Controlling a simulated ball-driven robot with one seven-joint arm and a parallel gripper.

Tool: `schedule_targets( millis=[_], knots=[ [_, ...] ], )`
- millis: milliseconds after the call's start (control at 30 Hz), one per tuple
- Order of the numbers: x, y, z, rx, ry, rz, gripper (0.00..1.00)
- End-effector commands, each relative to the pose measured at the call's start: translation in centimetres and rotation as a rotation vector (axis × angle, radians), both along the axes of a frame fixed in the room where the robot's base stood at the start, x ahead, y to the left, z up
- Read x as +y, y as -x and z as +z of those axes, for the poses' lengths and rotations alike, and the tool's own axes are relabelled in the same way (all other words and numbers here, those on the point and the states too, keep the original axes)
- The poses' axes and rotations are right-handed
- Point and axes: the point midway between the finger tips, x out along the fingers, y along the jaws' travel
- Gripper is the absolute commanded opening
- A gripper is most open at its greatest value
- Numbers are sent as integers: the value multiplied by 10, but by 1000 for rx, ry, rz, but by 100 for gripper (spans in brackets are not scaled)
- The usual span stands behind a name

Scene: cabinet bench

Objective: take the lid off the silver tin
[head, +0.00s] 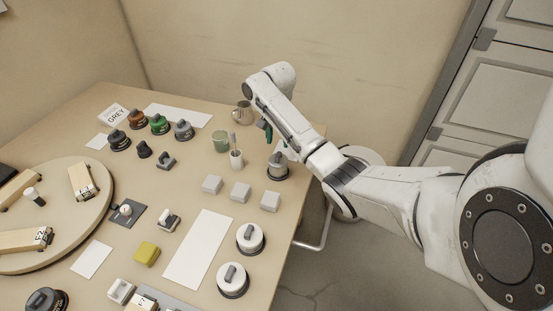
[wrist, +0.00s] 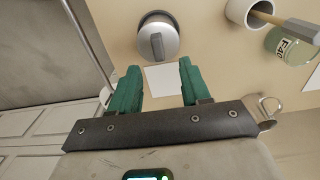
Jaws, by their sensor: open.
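The silver tin (head: 277,168) stands upright on the bench near its right edge, with a grey bar handle on its lid and a dark ring at its base. In the wrist view the silver tin (wrist: 146,47) shows from above, beyond my fingertips, with the lid handle (wrist: 157,46) on it. The lid appears seated. My gripper (wrist: 159,68) is open, its two green fingers apart with nothing between them. In the head view my gripper (head: 270,131) is above the bench close behind the tin, partly hidden by my arm.
A white cup (head: 236,160) holding sticks and a green jar (head: 221,141) stand left of the tin. Two white-bodied tins (head: 250,238) (head: 233,281) stand nearer. A metal mug (head: 243,112) stands behind. A white sheet (head: 199,250) leaves flat room.

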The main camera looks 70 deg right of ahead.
Motion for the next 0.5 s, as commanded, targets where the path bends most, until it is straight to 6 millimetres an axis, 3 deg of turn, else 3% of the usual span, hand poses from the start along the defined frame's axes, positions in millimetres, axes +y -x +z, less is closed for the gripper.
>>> schedule_targets(
  millis=[233,500],
  knots=[
    [1,2,-18,2,-1,0,47],
    [3,3,-54,2,0,-1,47]
  ],
)
